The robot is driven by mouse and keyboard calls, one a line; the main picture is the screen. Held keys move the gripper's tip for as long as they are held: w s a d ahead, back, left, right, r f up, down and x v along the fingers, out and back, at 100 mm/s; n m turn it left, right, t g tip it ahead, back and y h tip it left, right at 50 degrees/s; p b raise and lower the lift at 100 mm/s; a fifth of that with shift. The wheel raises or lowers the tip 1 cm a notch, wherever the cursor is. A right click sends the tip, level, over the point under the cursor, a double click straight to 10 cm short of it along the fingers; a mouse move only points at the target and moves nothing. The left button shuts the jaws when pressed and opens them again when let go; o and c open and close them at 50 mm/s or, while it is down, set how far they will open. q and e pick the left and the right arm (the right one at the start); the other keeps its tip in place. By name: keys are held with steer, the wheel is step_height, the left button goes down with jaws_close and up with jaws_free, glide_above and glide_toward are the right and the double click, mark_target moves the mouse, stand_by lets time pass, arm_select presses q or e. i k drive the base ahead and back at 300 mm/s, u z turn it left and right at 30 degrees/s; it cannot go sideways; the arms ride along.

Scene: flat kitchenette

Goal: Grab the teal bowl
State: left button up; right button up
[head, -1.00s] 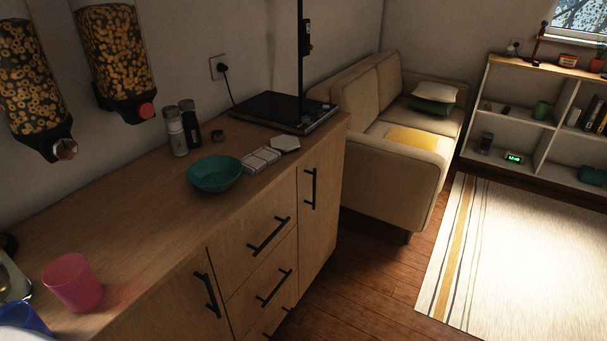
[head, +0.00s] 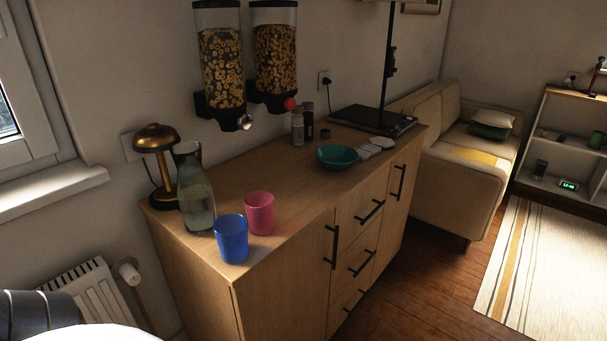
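The teal bowl (head: 337,158) sits upright on the wooden sideboard top (head: 290,174), right of the middle of the head view and close to the front edge. It looks empty. Neither of my grippers is in view, and nothing touches the bowl from my side.
Left of the bowl stand a pink cup (head: 260,214), a blue cup (head: 231,239), a glass bottle (head: 197,205) and a brass lamp (head: 157,150). Two shakers (head: 303,124) and coasters (head: 376,144) are near the bowl. Cereal dispensers (head: 274,55) hang above. Floor (head: 425,268) is clear in front.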

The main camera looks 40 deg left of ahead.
mark_target(332, 157)
steer(key=k, duration=0.2)
steer(key=u, duration=1.25)
